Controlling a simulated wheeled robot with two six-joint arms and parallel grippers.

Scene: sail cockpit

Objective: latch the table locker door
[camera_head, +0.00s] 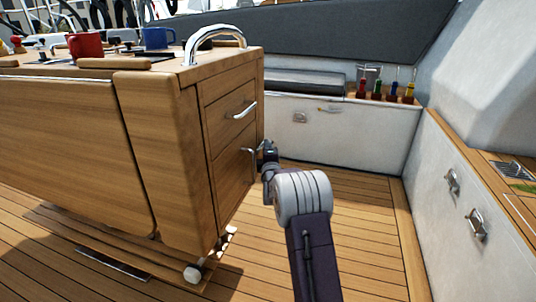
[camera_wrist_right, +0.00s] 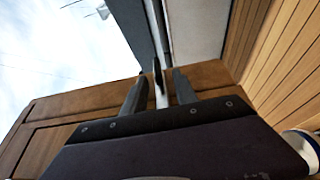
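My left gripper is out of view.
A red mug (camera_head: 86,46), a blue mug (camera_head: 157,38) and a curved metal rail (camera_head: 214,38) are on the tabletop. A white bench wall (camera_head: 345,132) stands behind and another (camera_head: 455,195) at right. The teak floor (camera_head: 365,225) between is clear.

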